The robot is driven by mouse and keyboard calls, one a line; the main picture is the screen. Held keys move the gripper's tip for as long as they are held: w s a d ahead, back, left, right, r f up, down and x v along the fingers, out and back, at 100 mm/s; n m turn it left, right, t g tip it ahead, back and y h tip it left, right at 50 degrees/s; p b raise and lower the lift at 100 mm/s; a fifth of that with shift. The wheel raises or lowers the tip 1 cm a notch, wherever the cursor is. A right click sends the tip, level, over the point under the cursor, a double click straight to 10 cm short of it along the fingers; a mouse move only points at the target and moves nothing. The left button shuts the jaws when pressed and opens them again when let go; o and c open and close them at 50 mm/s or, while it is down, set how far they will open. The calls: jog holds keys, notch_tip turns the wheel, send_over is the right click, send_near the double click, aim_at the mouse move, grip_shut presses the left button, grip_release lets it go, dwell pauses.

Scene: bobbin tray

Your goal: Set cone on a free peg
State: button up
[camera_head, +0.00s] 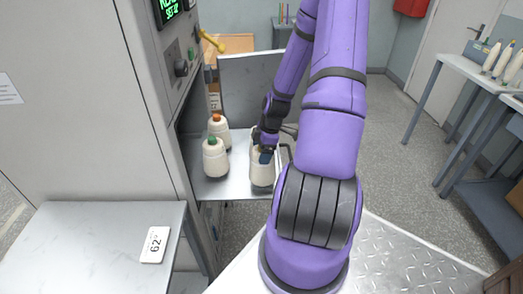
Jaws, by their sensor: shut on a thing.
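My gripper (265,153) is at the middle of the head view, shut on a cream thread cone (262,172) from above. The cone is upright over the right part of a light metal tray (215,189). I cannot tell whether it rests on the tray or is on a peg. Two other cream cones stand on the tray to its left: one with a green tip (214,160) in front and one with an orange tip (219,130) behind. No bare peg can be made out; my arm hides part of the tray's right side.
A tall grey cabinet (80,100) with a control panel stands to the left of the tray. A side table (100,235) with a tag marked 62 (155,245) is at front left. A table with several cones (490,57) stands at far right. Open floor lies to the right.

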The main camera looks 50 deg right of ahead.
jog(key=shift+f, duration=0.85)
jog(key=o, duration=1.2)
jog(key=shift+r, duration=0.1)
jog(key=v, duration=1)
jog(key=shift+s+d+r, duration=0.1)
jog(key=shift+r, duration=0.15)
